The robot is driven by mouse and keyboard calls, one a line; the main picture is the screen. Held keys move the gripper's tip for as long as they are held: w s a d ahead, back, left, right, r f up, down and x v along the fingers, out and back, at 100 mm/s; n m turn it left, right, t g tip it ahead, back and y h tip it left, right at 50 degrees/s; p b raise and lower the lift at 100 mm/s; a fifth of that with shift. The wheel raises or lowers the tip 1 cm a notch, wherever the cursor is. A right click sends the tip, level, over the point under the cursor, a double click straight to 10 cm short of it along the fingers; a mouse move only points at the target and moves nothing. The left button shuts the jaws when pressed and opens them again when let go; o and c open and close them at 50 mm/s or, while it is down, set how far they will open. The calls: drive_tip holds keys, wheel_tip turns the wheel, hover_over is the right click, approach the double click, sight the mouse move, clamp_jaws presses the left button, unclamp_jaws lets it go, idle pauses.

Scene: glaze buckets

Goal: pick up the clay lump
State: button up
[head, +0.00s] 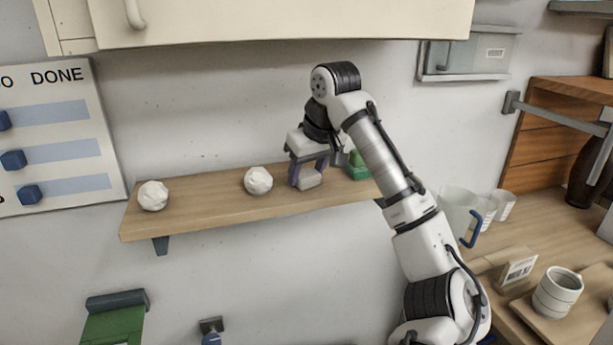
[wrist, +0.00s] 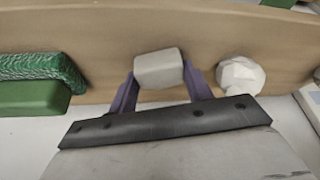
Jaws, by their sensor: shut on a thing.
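The clay lump (head: 309,180), a pale grey rounded block, is at the wooden shelf (head: 215,204). My gripper (head: 307,174) reaches down from above, with its purple fingers closed on the lump's two sides. In the wrist view the lump (wrist: 158,70) sits between the fingertips, with the shelf (wrist: 110,30) behind it. I cannot tell whether the lump touches the shelf or is slightly above it. Two white faceted balls are also on the shelf, one near the middle (head: 258,181) and one at the left end (head: 153,195).
A green object (head: 357,166) is on the shelf right of my gripper, partly behind my arm. A cabinet (head: 280,22) hangs above the shelf. A white jug (head: 457,212) and a cup (head: 557,292) stand on the right. The shelf between the two balls is clear.

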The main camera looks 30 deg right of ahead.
drive_tip(key=shift+r+b, duration=0.4)
drive_tip(key=shift+r, duration=0.15)
drive_tip(key=s+b, duration=0.5)
drive_tip(key=s, duration=1.1)
drive_tip(key=shift+d+r, duration=0.15)
drive_tip(key=shift+d, duration=0.25)
drive_tip(key=shift+s, duration=1)
drive_tip(key=shift+r, duration=0.15)
